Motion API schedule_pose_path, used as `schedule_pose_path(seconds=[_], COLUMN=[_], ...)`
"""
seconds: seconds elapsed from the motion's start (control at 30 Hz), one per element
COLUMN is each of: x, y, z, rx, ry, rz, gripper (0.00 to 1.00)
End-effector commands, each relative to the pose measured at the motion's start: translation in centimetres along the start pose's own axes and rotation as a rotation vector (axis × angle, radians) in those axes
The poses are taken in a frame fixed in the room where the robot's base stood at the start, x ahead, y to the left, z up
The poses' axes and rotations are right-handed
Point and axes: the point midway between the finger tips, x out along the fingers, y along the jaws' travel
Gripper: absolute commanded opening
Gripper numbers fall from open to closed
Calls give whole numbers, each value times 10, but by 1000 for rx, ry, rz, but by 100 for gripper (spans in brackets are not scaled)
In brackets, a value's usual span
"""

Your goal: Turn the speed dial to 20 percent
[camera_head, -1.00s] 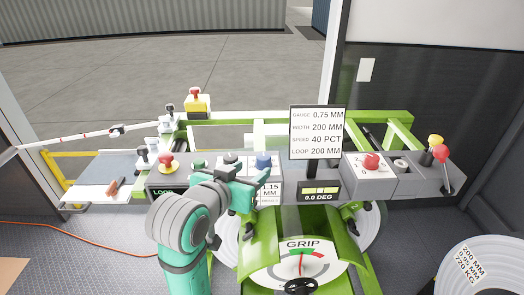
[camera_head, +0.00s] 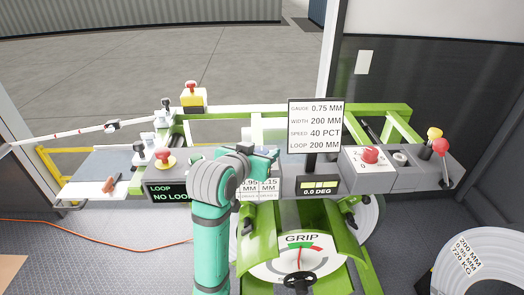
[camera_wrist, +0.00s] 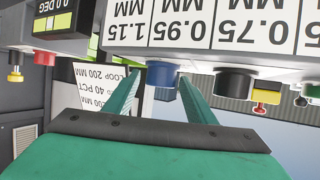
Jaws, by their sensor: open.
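No label in view clearly names a speed dial. A red knob (camera_head: 370,155) stands on a white marked plate at the console's right in the head view; its marks are too small to read and its setting cannot be told. My gripper (camera_head: 264,153) is at the middle of the console, left of that plate and apart from it. In the wrist view, which is upside down, my gripper (camera_wrist: 160,85) is open, with a blue knob (camera_wrist: 161,75) showing between its fingers. Contact cannot be told.
A sign (camera_head: 316,125) reading "SPEED 40 PCT" stands between my gripper and the red knob. Yellow and red levers (camera_head: 440,145) stand at the far right. A red-and-yellow button (camera_head: 165,157) is at left. The GRIP gauge (camera_head: 300,257) is in front below.

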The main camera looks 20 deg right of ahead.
Motion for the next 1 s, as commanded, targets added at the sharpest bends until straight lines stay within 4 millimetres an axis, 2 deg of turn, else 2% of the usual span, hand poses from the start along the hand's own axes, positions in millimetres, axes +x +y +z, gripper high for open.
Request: schedule_pose_path(seconds=[0.33,0.37,0.5,0.53,0.77,1.0], x=[4,4,4,4,4,4], y=[0,0,0,0,1,2], z=[0,0,0,0,0,-1], rx=[1,1,1,1,-4,-35], ry=[0,0,0,1,1,4], rz=[0,0,0,0,-9,-91], gripper=[50,46,12,9,9,9])
